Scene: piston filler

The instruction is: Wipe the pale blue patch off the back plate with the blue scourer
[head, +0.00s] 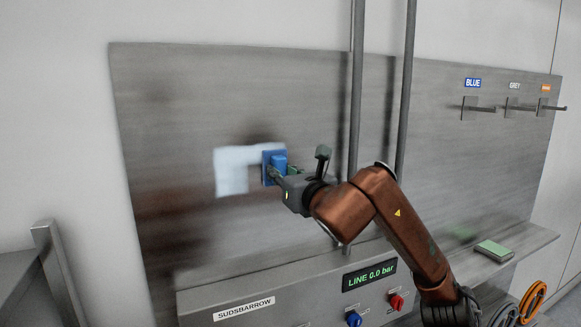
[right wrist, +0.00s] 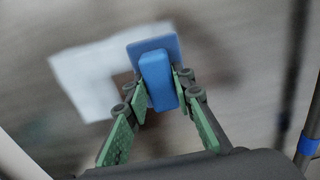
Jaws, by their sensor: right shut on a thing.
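The pale blue patch (head: 231,168) is on the grey metal back plate (head: 180,90), left of the two upright pipes. It looks whitish, with its lower right part bare, and it also shows in the right wrist view (right wrist: 85,75). My right gripper (head: 278,173) is shut on the blue scourer (head: 268,160), at the patch's right side. In the right wrist view the scourer (right wrist: 155,75) has a flat pad and a block handle between the green fingers. The pad faces the plate; whether it touches I cannot tell. My left gripper is not in view.
Two vertical pipes (head: 357,90) stand right of the patch, near my right arm. Below is a SUDSBARROW panel (head: 290,300) with a LINE 0.0 bar display and blue and red knobs. A green pad (head: 494,250) lies on the right ledge. Labelled hooks (head: 480,108) are upper right.

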